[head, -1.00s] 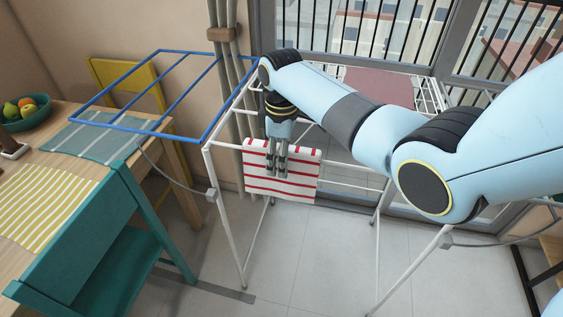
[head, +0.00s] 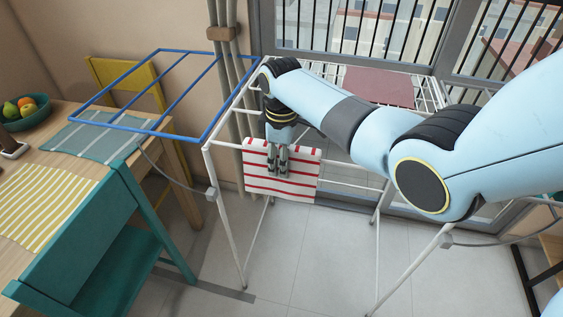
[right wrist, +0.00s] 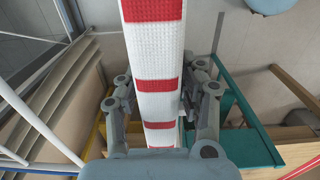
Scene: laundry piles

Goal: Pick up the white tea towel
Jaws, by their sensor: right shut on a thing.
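The white tea towel (head: 300,181), with red stripes, hangs at the front rail of the white drying rack in the head view. My right gripper (head: 277,166) points down over the towel's upper left part and is shut on it. In the right wrist view the towel (right wrist: 157,58) runs as a long strip between the two fingers of the right gripper (right wrist: 160,112). The fingertips are partly hidden there by the towel and the gripper's own body. My left gripper is not in view.
The white drying rack (head: 227,226) has a raised blue wing (head: 122,127) at left. A dark pink cloth (head: 378,86) lies on its far part. A wooden table with a grey-blue striped cloth (head: 95,142), a yellow striped cloth (head: 42,208) and a teal chair (head: 80,240) stand at left.

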